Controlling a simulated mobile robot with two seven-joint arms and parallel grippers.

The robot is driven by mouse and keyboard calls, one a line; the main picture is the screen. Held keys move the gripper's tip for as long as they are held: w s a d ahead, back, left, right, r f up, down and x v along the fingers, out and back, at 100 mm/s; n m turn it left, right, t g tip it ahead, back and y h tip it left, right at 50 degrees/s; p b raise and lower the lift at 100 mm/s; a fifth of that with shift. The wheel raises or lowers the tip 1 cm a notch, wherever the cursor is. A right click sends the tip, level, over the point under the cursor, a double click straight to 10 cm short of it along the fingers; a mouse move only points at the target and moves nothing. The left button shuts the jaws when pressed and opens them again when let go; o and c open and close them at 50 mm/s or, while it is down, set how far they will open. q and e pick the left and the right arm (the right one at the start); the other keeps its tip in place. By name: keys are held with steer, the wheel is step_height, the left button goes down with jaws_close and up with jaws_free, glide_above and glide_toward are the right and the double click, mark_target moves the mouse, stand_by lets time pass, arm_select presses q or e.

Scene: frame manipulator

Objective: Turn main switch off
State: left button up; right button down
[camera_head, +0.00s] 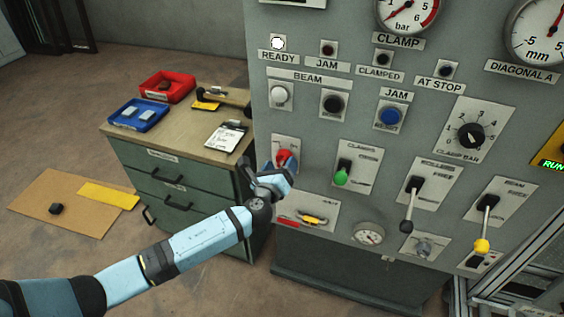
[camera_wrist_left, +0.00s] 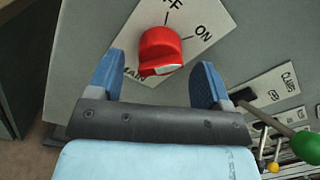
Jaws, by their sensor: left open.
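The main switch is a red knob (camera_head: 284,156) on a white plate at the lower left of the grey panel in the head view. In the left wrist view the red knob (camera_wrist_left: 160,48) sits below the "OFF" mark, with "ON" to its right. I cannot tell for sure which mark it points to. My left gripper (camera_head: 279,166) is at the switch, hiding part of its plate. In the wrist view its blue fingers (camera_wrist_left: 160,72) are open, one on each side of the knob, with visible gaps. My right gripper is not in view.
A green-tipped lever (camera_head: 341,178) is right of the switch; it also shows close by in the wrist view (camera_wrist_left: 306,146). Black and yellow levers (camera_head: 483,243) stand farther right. A drawer cabinet (camera_head: 170,190) with red and blue trays is at left.

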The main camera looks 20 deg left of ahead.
arm_select(q)
steer(key=shift+w, duration=0.8)
steer(key=c, duration=0.9)
